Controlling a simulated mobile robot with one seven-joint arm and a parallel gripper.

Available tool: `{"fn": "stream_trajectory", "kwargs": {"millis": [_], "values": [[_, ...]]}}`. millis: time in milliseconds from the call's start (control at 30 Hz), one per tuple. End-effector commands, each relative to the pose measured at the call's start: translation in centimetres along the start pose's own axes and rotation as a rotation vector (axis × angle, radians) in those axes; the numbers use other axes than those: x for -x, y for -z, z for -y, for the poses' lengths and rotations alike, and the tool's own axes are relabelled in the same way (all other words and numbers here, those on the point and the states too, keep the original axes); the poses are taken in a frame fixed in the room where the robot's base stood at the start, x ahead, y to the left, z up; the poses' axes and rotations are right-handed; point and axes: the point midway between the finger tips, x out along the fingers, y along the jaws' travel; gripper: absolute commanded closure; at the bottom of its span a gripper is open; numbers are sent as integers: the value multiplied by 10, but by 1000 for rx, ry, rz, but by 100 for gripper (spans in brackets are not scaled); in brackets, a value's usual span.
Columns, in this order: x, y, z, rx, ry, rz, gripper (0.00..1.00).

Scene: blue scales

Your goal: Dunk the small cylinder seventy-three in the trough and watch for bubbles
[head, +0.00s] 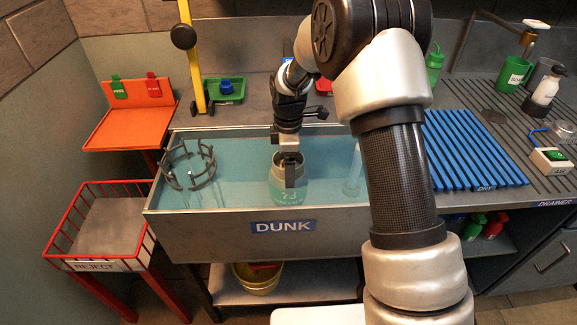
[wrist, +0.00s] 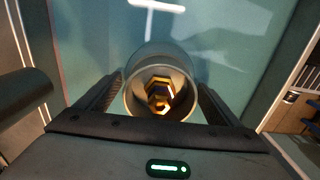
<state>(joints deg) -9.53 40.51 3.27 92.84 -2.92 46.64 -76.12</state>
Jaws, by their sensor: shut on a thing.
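The small cylinder marked 73 (head: 283,194) is upright in the trough labelled DUNK (head: 190,230). Its lower part looks tinted by the blue-green water, and its paler collar seems to stand above the surface. My gripper (head: 290,170) reaches down from above and is shut on the collar. In the wrist view, the cylinder's round rim (wrist: 131,97) sits between the two dark fingers of my gripper (wrist: 160,100), with a gold, many-sided shape inside. I see no clear bubbles in the water. The cylinder's underside is hidden.
A dark ring-shaped cage (head: 188,182) stands in the trough's left end, and a clear tube-like thing (head: 354,172) stands to the right. A red REJECT basket (head: 98,265) and orange shelf (head: 110,140) are at left. A blue slatted DRY rack (head: 470,150) lies at right.

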Motion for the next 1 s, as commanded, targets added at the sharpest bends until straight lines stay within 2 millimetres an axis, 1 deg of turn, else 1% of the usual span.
{"fn": "stream_trajectory", "kwargs": {"millis": [33,700,833,1000], "values": [[-7,0,1,0,4,1,76],[-51,-1,1,-1,4,1,76],[-55,-1,2,-1,5,1,76],[-56,-1,1,-1,4,1,76]]}}
